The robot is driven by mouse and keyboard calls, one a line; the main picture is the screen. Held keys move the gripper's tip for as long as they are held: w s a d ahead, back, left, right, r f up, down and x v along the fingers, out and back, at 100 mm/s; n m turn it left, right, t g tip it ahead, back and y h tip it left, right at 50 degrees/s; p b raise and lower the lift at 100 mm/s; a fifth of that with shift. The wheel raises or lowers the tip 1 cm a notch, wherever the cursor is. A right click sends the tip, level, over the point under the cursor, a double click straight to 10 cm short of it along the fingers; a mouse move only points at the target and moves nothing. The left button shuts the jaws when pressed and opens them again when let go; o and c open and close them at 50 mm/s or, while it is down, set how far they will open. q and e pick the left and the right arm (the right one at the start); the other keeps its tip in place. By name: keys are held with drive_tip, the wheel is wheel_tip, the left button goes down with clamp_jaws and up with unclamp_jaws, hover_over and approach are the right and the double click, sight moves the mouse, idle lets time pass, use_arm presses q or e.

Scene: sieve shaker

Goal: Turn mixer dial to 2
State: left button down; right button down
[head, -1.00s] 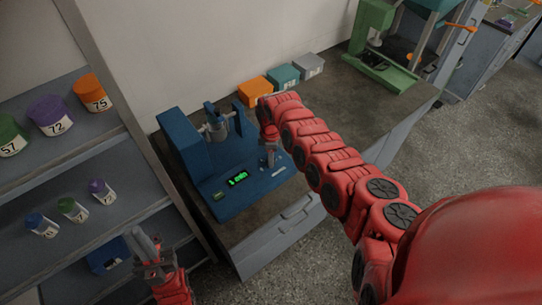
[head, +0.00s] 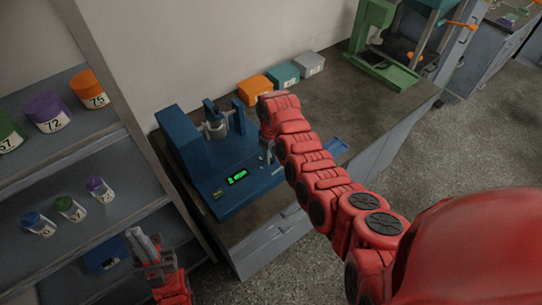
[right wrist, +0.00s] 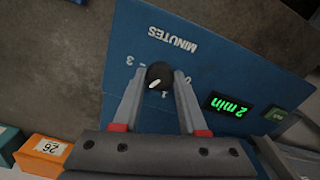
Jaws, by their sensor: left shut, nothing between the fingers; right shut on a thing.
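The blue mixer (head: 180,135) stands on the bench, with a lit green display (head: 237,177). In the right wrist view the display (right wrist: 228,105) reads "2 min". The black dial (right wrist: 160,76) with a white pointer sits on the blue panel beside the upside-down word MINUTES. My right gripper (right wrist: 158,82) is shut on the dial, a finger on each side. In the head view my right gripper (head: 267,152) is at the machine's right side, partly hidden by my arm, and the dial is hidden. My left gripper (head: 143,240) is shut and empty, in front of the shelves.
Orange (head: 255,89), teal (head: 284,74) and grey (head: 310,64) boxes stand at the back of the bench. A blue item (head: 335,147) lies at the bench's front edge. Shelves with labelled jars (head: 88,90) are at left. A green machine (head: 385,60) stands at the far end.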

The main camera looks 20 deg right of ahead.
idle(0.4)
drive_tip(key=shift+c, duration=2.2)
unclamp_jaws()
drive_tip(key=shift+r, duration=0.15)
drive_tip(key=shift+w+r, duration=0.1)
drive_tip(key=shift+r, duration=0.15)
wheel_tip(320, 180, up, 4)
drive_tip(key=shift+f+b, duration=0.1)
drive_tip(key=shift+b, duration=0.95)
wheel_tip(320, 180, up, 13)
drive_tip(key=p, duration=0.1)
drive_tip(key=shift+p, duration=0.4)
drive_tip(key=shift+f, duration=0.1)
